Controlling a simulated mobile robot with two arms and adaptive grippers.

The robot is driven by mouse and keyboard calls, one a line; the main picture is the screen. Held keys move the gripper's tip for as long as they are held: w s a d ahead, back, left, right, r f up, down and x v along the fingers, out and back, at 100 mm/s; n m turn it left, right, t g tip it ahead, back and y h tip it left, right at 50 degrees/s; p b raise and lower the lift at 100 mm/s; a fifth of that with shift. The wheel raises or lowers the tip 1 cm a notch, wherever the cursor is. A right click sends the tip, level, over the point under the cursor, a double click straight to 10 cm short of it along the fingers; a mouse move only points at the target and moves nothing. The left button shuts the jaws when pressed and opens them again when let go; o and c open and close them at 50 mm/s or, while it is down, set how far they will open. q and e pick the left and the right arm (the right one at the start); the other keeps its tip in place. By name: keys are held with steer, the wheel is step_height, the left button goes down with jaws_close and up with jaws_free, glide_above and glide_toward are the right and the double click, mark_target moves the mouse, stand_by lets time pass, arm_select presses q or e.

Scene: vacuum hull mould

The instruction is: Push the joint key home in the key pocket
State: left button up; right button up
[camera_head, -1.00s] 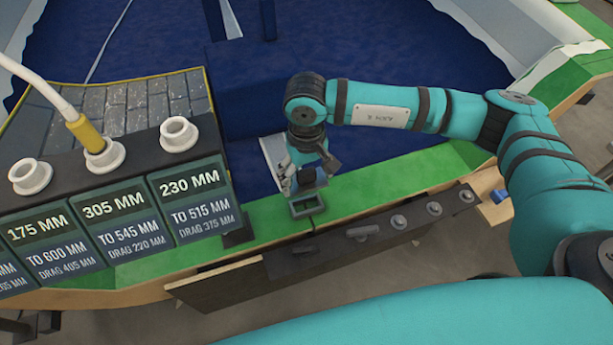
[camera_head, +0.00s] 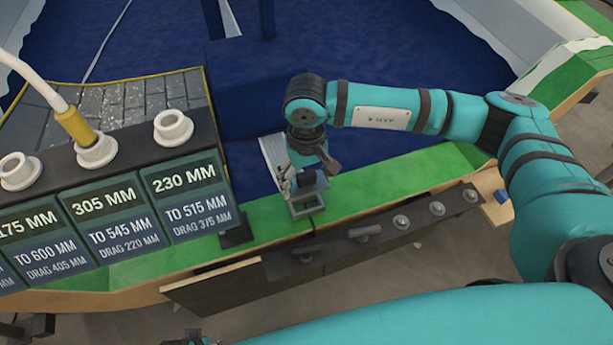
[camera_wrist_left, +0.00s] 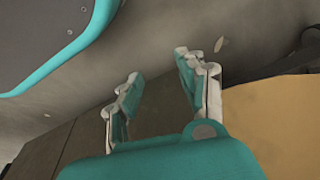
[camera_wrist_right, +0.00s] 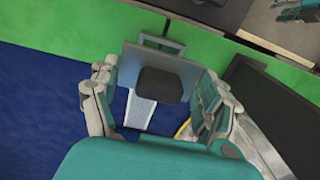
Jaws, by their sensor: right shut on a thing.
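My right gripper (camera_head: 308,178) points down over the green hull edge. It is shut on the joint key, whose dark block (camera_wrist_right: 160,86) shows between the fingers in the right wrist view, with a grey plate behind it. The key's dark block also shows in the head view (camera_head: 309,183). The key pocket, a small grey frame (camera_head: 305,208), lies on the green edge just below the gripper; its rim also shows in the right wrist view (camera_wrist_right: 162,42). How deep the key sits is hidden. My left gripper (camera_wrist_left: 160,88) is open and empty.
A dark rail (camera_head: 375,232) with several round grey fittings runs along the hull's near side. A sign board (camera_head: 186,200) with white ports and a plugged white hose (camera_head: 35,80) stands at the left. Blue lining (camera_head: 130,45) covers the hull interior.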

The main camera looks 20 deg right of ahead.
mark_target(306, 189)
step_height(306, 189, down, 2)
steer(key=shift+f+b, duration=0.2)
steer(key=shift+b, duration=0.9)
steer(key=shift+f+b, duration=0.5)
arm_select(q)
step_height(306, 189, up, 14)
steer(key=w, duration=0.2)
steer(key=shift+f+t+b, duration=0.15)
steer(key=shift+t+b, duration=0.15)
steer(key=shift+t, duration=0.1)
arm_select(e)
steer(key=shift+f, duration=0.35)
steer(key=shift+b, duration=0.3)
arm_select(q)
steer(key=shift+v, duration=1.2)
